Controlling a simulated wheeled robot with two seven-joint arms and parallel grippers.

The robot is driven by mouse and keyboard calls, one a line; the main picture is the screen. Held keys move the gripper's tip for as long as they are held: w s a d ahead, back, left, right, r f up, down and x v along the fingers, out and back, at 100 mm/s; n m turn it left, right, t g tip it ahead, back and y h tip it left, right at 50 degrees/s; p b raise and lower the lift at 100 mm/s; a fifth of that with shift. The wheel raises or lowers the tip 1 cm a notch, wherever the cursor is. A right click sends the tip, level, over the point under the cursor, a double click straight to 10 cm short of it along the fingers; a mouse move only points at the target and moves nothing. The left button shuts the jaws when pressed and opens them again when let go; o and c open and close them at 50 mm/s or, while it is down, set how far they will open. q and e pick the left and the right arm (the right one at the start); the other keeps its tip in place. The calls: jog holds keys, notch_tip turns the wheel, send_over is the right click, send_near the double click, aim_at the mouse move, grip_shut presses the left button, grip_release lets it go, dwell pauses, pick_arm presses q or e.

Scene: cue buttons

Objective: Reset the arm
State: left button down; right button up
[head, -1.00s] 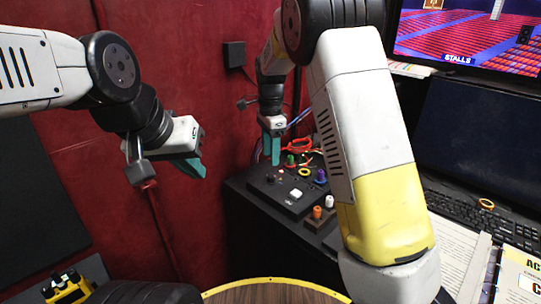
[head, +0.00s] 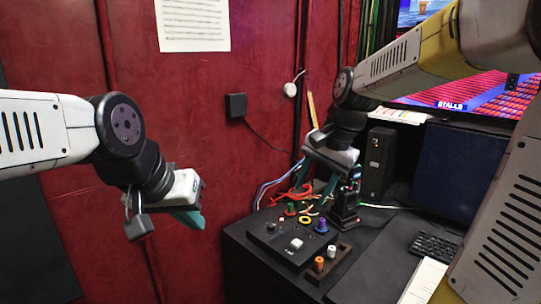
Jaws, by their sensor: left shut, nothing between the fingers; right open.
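A black cue panel (head: 262,241) lies on the dark desk at the lower middle of the head view. It carries a white square button (head: 296,243) and a smaller button (head: 271,227). My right gripper (head: 317,184) is open and empty, with teal fingers pointing down and spread apart. It appears above and behind the panel, near the cables and a small dark device. My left gripper (head: 190,217) is shut and empty. It hangs in front of the red wall, left of the desk and apart from the panel.
A green knob (head: 290,208), purple knob (head: 321,226) and yellow ring (head: 306,220) are around the panel. A wooden tray (head: 340,262) holds an orange peg (head: 319,263) and a white peg.

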jog(key=s+d+n+t, duration=0.3)
jog(key=s+n, duration=0.3)
jog(key=s, duration=0.8)
jog(key=shift+d+r+n+h, duration=0.3)
jog(key=shift+d+r+n, duration=0.1)
jog(key=shift+d, duration=0.15)
